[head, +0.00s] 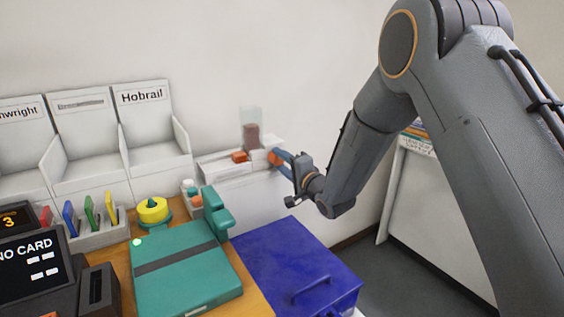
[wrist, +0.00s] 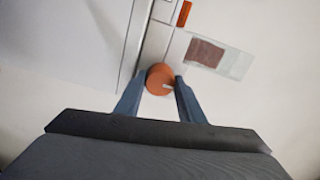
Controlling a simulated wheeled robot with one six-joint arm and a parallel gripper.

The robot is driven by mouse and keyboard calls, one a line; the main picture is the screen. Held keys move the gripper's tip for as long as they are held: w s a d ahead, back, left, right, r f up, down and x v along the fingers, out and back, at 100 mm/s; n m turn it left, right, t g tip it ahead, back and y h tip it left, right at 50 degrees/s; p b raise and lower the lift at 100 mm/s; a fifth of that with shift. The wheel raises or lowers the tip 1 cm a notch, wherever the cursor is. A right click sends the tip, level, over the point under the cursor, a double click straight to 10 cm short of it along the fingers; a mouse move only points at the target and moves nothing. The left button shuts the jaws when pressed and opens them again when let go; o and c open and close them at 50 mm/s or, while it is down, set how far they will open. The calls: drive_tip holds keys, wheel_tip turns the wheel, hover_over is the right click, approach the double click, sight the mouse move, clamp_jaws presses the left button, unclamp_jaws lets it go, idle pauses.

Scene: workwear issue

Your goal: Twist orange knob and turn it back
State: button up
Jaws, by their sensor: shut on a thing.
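The orange knob (wrist: 160,79) sits at the end of a white dispenser (head: 240,165) against the wall, and a small part of it (head: 274,157) shows in the head view. A pale pointer mark shows near the knob's lower right edge in the wrist view. My gripper (wrist: 160,82) is shut on the knob, with one blue-grey finger at each side. In the head view my gripper (head: 280,157) reaches the dispenser from the right. The fingers hide part of the knob there.
A clear hopper (head: 251,132) with brown contents stands on the dispenser, beside an orange part (head: 239,157). Below are a blue lidded box (head: 290,262) and a teal case (head: 185,265). A yellow round item (head: 152,211) and white bins (head: 88,150) are at left.

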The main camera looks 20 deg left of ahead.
drive_tip(key=shift+a, duration=0.15)
drive_tip(key=o, duration=1)
drive_tip(key=shift+s, duration=0.1)
drive_tip(key=shift+o, duration=0.2)
drive_tip(key=shift+d+f, duration=0.1)
drive_tip(key=shift+d, duration=0.1)
